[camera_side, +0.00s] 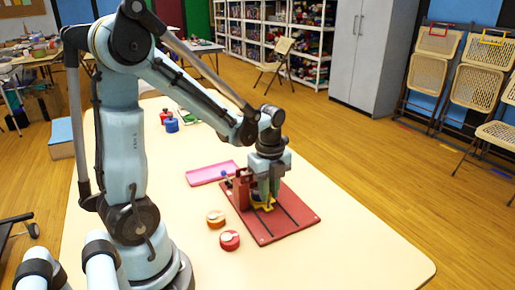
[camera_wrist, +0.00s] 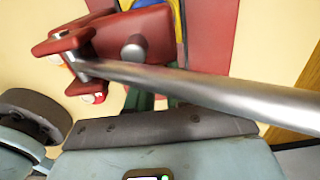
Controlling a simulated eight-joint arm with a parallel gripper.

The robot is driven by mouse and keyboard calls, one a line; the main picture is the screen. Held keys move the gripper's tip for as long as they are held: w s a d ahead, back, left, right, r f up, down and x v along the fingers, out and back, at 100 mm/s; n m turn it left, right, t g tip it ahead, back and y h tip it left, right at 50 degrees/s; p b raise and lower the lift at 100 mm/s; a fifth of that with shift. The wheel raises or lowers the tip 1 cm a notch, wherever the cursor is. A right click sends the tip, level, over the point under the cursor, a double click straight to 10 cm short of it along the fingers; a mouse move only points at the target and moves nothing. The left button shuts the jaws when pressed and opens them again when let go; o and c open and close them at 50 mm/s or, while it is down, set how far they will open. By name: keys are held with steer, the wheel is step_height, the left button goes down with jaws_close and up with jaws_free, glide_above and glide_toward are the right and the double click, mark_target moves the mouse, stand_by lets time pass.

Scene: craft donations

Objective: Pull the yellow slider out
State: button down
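The yellow slider (camera_side: 263,205) sits on a red board (camera_side: 292,222) with dark slots, on the cream table. Beside it stands a red upright block (camera_side: 241,194). My gripper (camera_side: 267,195) points down directly over the slider, its fingers at or very near it; contact is unclear. In the wrist view a strip of yellow (camera_wrist: 180,52) shows behind a red bracket (camera_wrist: 120,38) and a grey metal rod (camera_wrist: 190,85). These hide most of the slider and my fingertips, so the finger gap is unclear.
A pink tray (camera_side: 211,173) lies behind the board. An orange round container (camera_side: 216,219) and a red one (camera_side: 229,240) stand left of it. A blue one (camera_side: 171,125) is farther back. The table's front right is clear.

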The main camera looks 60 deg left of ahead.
steer(key=shift+d, duration=4.85)
steer(key=c, duration=1.1)
jaws_free()
step_height(320, 180, up, 8)
steer(key=shift+f, duration=0.25)
